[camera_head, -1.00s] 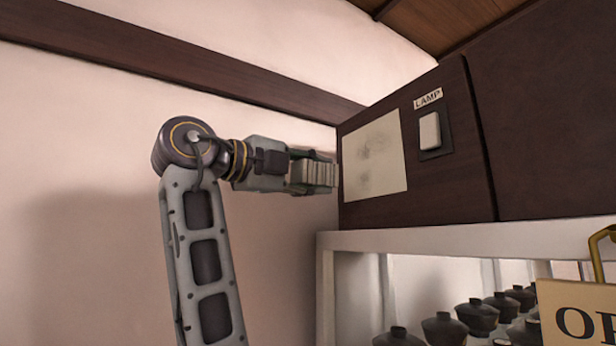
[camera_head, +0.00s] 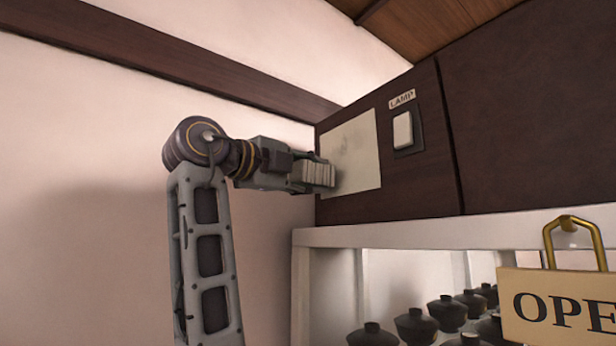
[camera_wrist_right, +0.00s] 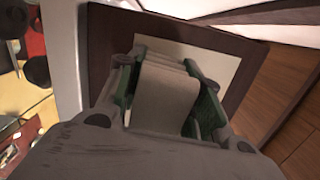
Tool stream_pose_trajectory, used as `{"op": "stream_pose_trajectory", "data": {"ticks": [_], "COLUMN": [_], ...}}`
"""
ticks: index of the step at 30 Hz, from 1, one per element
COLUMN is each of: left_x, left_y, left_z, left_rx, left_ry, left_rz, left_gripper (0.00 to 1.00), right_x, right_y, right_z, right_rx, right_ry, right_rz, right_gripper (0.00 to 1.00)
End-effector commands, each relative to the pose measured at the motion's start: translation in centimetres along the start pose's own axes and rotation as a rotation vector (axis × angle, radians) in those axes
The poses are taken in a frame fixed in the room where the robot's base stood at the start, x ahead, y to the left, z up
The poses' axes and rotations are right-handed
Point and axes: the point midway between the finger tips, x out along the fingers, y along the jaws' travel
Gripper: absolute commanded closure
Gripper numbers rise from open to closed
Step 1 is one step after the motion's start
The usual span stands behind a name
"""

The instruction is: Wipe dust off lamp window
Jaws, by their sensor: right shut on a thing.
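The lamp window (camera_head: 352,150) is a pale panel on the dark cabinet front, with faint grey smudges in its upper part. My right gripper (camera_head: 318,176) is at the lower left part of the window, shut on a pale, layered block or folded cloth (camera_head: 322,174). In the right wrist view the pale block (camera_wrist_right: 165,97) sits between the green-lined fingers, with the window (camera_wrist_right: 205,62) right behind it. It appears to touch the window, but the contact itself is hidden. My left gripper is not in view.
A white switch (camera_head: 402,129) under a LAMP label (camera_head: 402,99) is right of the window. Below, a white shelf (camera_head: 400,232) holds several dark lidded bowls (camera_head: 416,325). An OPEN sign (camera_head: 555,305) hangs at lower right. Plain wall is at left.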

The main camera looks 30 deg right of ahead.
Motion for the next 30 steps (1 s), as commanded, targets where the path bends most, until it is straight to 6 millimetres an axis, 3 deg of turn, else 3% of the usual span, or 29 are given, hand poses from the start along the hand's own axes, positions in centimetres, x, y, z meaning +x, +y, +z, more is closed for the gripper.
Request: {"op": "stream_pose_trajectory", "data": {"ticks": [30], "left_x": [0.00], "left_y": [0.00], "left_z": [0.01], "left_rx": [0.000], "left_ry": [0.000], "left_rz": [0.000], "left_gripper": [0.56], "right_x": [0.61], "right_y": [0.00], "right_z": [-0.08], "right_rx": [0.000], "right_ry": [0.000], "right_rz": [0.001], "right_gripper": [0.83]}}
